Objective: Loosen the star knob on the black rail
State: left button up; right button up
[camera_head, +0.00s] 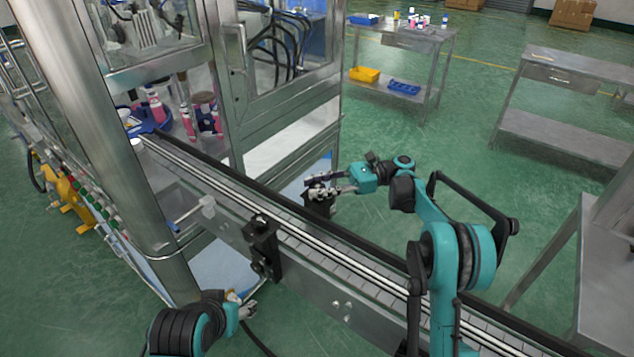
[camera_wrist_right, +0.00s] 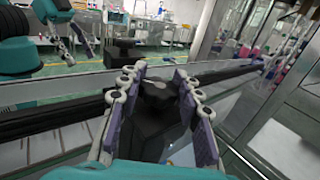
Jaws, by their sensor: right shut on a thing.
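The star knob (camera_wrist_right: 157,96) is dark and sits between the purple-padded fingers of my right gripper (camera_wrist_right: 158,78) in the right wrist view. Its lobes are partly hidden by the fingers. In the head view my right gripper (camera_head: 320,190) is shut on it at the far side of the conveyor, above a black clamp block (camera_head: 319,207). The black rail (camera_head: 350,237) runs along the conveyor's far edge and passes this block. My left gripper (camera_head: 244,308) is low on the near side of the conveyor, away from the knob; its finger opening is unclear.
A second black bracket (camera_head: 262,243) stands on the conveyor's near side. The conveyor belt (camera_head: 330,266) is bare here. A steel-framed glazed machine (camera_head: 285,100) rises at the back left. Steel tables (camera_head: 408,38) stand farther off, with open green floor between.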

aim_at(317, 186)
jog(key=shift+n+g, duration=0.4)
jog(key=shift+g, duration=0.2)
jog(key=o, duration=1.2)
notch_tip(317, 186, up, 10)
